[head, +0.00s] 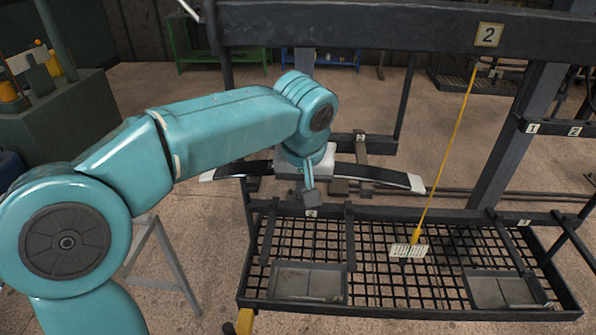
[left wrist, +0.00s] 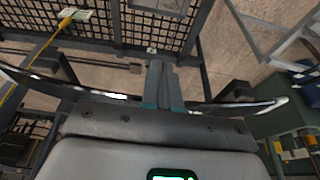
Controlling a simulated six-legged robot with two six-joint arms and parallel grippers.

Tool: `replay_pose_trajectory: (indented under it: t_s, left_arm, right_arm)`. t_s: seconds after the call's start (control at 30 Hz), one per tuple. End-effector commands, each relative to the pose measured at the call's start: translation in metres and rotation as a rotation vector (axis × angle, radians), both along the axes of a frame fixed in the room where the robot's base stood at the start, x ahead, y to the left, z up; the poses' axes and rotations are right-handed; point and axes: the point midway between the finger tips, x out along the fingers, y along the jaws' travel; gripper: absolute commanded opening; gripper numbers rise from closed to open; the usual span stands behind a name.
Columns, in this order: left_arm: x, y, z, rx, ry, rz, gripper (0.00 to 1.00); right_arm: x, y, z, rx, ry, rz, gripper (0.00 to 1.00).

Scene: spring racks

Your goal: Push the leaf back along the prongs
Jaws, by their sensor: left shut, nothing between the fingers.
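The leaf (head: 390,177) is a long, dark, slightly curved strip with pale ends, lying crosswise behind my left gripper in the head view. It also shows in the left wrist view (left wrist: 262,106), reaching out on both sides of my gripper. My left gripper (head: 311,194) points downward at the leaf's middle, with its fingers shut and empty. The fingers also show in the left wrist view (left wrist: 160,84). My wrist hides the leaf's middle, so contact is unclear. Dark blocks (head: 366,188) at the leaf may be prong ends; the prongs are mostly hidden. My right gripper is out of view.
A mesh tray (head: 380,310) with flat plates spans the front of the rack. A yellow cord (head: 445,163) hangs from the upper beam (head: 400,27) to a pale tag (head: 409,251) over the tray. A green cabinet (head: 60,120) stands at left.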

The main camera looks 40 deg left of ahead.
Motion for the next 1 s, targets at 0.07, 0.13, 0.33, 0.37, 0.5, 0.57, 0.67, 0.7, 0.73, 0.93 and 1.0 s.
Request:
replay_pose_trajectory:
  t_s: [0.07,0.13,0.33,0.37,0.5,0.57,0.67,0.7,0.73,0.93,1.0]
  left_arm:
    - [0.0,0.0,0.0,0.0,0.0,0.0,0.0]
    - [0.0,0.0,0.0,0.0,0.0,0.0,0.0]
    - [0.0,0.0,0.0,0.0,0.0,0.0,0.0]
    - [0.0,0.0,0.0,0.0,0.0,0.0,0.0]
    - [0.0,0.0,0.0,0.0,0.0,0.0,0.0]
    - [0.001,0.0,0.0,0.0,0.0,0.0,0.0]
    - [0.003,0.002,0.001,0.0,0.001,0.001,0.0]
    - [0.005,0.003,0.001,0.0,0.002,0.001,0.0]
    - [0.006,0.004,0.001,0.0,0.001,0.001,0.0]
    - [0.013,0.007,0.001,-0.001,0.001,0.0,0.0]
    - [0.015,0.009,0.001,-0.001,0.001,0.0,0.0]
  right_arm:
    - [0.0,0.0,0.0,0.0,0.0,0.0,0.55]
    - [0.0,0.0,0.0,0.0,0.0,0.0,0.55]
    - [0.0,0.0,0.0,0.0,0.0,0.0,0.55]
    - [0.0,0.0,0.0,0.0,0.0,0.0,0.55]
    - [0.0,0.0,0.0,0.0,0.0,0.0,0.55]
    - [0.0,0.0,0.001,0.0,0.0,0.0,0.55]
    - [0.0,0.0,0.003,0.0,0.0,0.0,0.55]
    - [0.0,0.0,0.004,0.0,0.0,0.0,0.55]
    - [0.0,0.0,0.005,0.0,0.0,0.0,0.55]
    - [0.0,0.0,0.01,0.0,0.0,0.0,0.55]
    - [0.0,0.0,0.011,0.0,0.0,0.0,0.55]
